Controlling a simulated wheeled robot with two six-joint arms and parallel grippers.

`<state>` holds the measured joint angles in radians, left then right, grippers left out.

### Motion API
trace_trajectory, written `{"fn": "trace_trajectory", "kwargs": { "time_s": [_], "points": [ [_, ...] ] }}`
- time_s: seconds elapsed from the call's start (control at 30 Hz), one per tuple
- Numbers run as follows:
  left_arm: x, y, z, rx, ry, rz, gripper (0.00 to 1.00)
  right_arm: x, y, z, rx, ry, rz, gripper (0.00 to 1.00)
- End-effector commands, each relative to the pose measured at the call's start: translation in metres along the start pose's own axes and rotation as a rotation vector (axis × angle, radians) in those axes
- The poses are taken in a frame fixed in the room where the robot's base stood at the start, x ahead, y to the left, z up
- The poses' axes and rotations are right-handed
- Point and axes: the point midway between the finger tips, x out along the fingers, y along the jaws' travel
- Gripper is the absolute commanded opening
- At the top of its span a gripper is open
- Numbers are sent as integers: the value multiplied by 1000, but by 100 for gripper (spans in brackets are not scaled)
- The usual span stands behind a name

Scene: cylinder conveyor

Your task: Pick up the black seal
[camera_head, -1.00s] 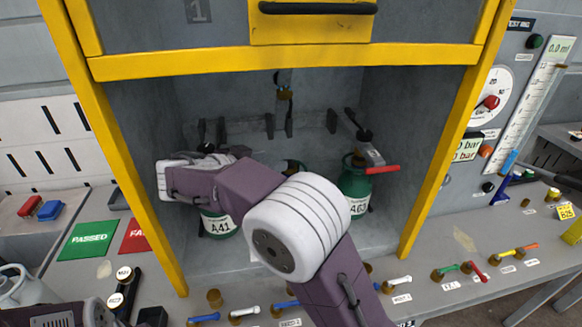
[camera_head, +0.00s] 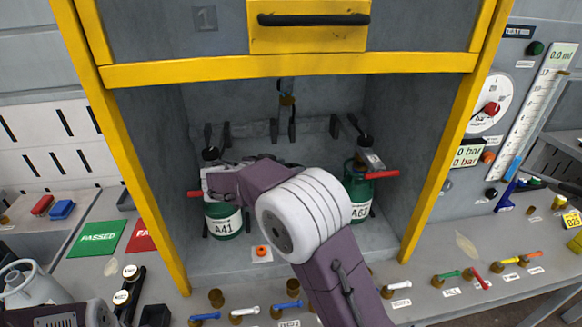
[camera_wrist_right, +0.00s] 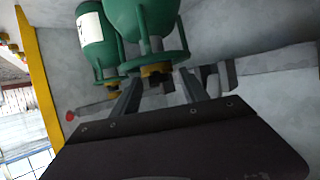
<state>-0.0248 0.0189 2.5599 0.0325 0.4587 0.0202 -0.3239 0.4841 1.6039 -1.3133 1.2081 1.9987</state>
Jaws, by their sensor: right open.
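I cannot make out the black seal in either view. My right arm reaches into the grey cabinet bay, and its wrist hides part of the valve area of green cylinder A41 (camera_head: 222,224). In the head view its fingertips are hidden. In the right wrist view my right gripper (camera_wrist_right: 158,90) is open. Its two fingers stand apart below a brass fitting (camera_wrist_right: 157,70) on the neck of a green cylinder (camera_wrist_right: 145,20). I cannot tell whether they touch it. The fingers of my left gripper are not in view.
Cylinder A63 (camera_head: 361,190) stands at the right of the bay. A small orange part (camera_head: 262,251) sits on a white patch on the floor between the cylinders. Yellow frame posts (camera_head: 440,165) bound the bay. Several coloured handles and brass fittings lie along the front bench.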

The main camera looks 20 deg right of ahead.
Motion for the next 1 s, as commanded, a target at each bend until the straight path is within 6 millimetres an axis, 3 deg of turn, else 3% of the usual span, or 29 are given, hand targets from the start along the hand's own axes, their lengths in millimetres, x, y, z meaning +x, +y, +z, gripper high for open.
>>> {"fn": "trace_trajectory", "kwargs": {
  "time_s": [0.17, 0.33, 0.37, 0.73, 0.9, 1.0],
  "points": [
    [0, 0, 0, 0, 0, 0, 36, 0, 0, 0, 0, 0, 0, 49],
    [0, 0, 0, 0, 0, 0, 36, 0, 0, 1, 0, -1, 0, 2],
    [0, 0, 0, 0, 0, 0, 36, 0, 0, 1, 0, -1, -1, 0],
    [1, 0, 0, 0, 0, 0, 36, -1, 0, 0, 0, -3, -1, 0],
    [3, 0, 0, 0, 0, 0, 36, -7, 0, -14, 3, -1, -3, 0],
    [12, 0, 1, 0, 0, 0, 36, -20, 15, -4, 0, -1, -3, 0]
  ]
}}
